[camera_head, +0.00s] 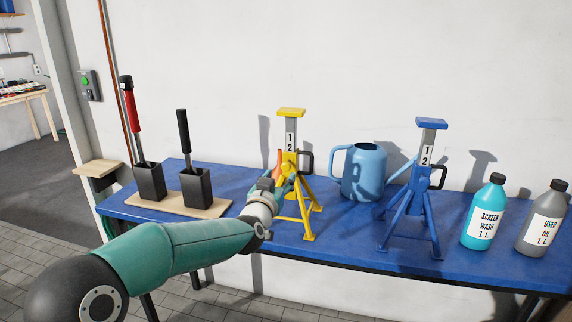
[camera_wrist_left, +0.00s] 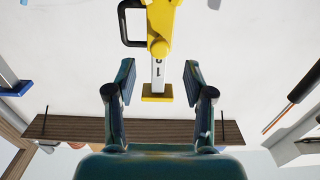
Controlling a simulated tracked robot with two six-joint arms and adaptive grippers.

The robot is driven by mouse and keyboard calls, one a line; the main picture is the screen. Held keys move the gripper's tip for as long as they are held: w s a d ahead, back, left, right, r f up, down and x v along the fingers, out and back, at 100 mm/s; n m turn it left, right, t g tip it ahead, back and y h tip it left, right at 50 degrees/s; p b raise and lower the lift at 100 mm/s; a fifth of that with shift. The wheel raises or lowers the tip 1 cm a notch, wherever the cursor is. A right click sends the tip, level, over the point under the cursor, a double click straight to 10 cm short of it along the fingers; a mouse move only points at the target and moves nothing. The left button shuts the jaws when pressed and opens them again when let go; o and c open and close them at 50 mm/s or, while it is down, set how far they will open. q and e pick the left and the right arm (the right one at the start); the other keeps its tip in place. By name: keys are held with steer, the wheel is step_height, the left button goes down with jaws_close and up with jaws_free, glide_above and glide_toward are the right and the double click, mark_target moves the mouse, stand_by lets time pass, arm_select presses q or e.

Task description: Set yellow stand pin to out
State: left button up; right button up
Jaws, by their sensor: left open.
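The yellow stand (camera_head: 292,150) stands upright on the blue bench, with a grey numbered post and a flat yellow top plate. Its black looped pin handle (camera_head: 307,162) sticks out on the right side of the collar. My left gripper (camera_head: 281,174) is at the front left of the stand and hides part of its legs and collar. In the left wrist view the stand appears upside down, with its top plate (camera_wrist_left: 157,98) between my open fingers in the picture and the black handle (camera_wrist_left: 131,23) at upper left. I cannot tell whether the fingers touch the stand. My right gripper is not in view.
A blue stand (camera_head: 422,190) and a light blue watering can (camera_head: 364,172) stand to the right on the bench (camera_head: 350,235). Bottles of screen wash (camera_head: 484,215) and used oil (camera_head: 543,220) are farther right. Two levers in black blocks stand on a board (camera_head: 200,207) at left.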

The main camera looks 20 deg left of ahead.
mark_target(285, 168)
arm_select(q)
steer(key=w+p, duration=0.2)
steer(key=w, duration=0.5)
steer(key=shift+w, duration=0.2)
jaws_close()
